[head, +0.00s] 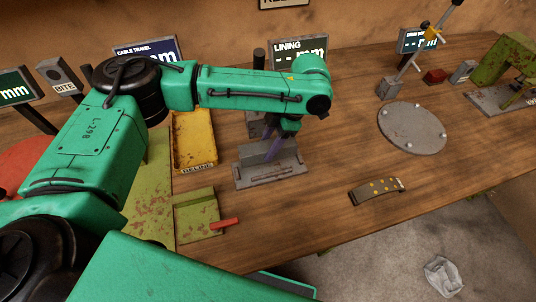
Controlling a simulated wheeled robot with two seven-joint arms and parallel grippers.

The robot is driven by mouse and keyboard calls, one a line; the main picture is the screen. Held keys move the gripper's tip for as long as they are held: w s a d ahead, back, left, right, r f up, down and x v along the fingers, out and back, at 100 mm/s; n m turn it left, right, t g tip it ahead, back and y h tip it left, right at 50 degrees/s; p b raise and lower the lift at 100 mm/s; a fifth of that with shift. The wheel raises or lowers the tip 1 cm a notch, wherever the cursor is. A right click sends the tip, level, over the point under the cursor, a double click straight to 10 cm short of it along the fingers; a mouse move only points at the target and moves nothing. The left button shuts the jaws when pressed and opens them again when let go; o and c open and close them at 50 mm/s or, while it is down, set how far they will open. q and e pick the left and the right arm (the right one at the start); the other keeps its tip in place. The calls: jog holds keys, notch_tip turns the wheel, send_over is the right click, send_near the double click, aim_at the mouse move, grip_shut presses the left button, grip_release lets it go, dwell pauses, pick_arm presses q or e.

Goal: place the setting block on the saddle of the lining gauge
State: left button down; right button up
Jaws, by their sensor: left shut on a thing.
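The lining gauge (270,178) is a grey metal fixture on the wooden bench, in front of the sign reading LINING. My left gripper (273,152) reaches down over it from the teal arm, its purplish fingers low at the gauge's raised grey part. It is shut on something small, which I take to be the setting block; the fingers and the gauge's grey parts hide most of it. I cannot tell whether the block touches the saddle. My right gripper is not in view.
A yellow tray (195,166) labelled RELINE stands left of the gauge.

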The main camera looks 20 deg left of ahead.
pick_arm(q)
jog(key=f, duration=0.4)
jog(key=shift+s+d+f+p, duration=0.15)
jog(key=shift+d+f+p, duration=0.1)
jog(key=shift+f+p, duration=0.15)
jog(key=shift+f, duration=0.2)
jog(key=shift+c, duration=1.6)
grip_release()
jog(key=shift+a, duration=0.1)
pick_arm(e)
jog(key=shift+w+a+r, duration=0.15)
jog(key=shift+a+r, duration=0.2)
pick_arm(q)
jog(key=shift+r, duration=0.1)
jog(key=shift+d+r+b, duration=0.2)
jog(key=shift+r+b, duration=0.05)
jog(key=shift+b, duration=0.05)
jog(key=b+v, duration=0.2)
jog(key=v, duration=0.9)
jog(key=shift+r, duration=0.25)
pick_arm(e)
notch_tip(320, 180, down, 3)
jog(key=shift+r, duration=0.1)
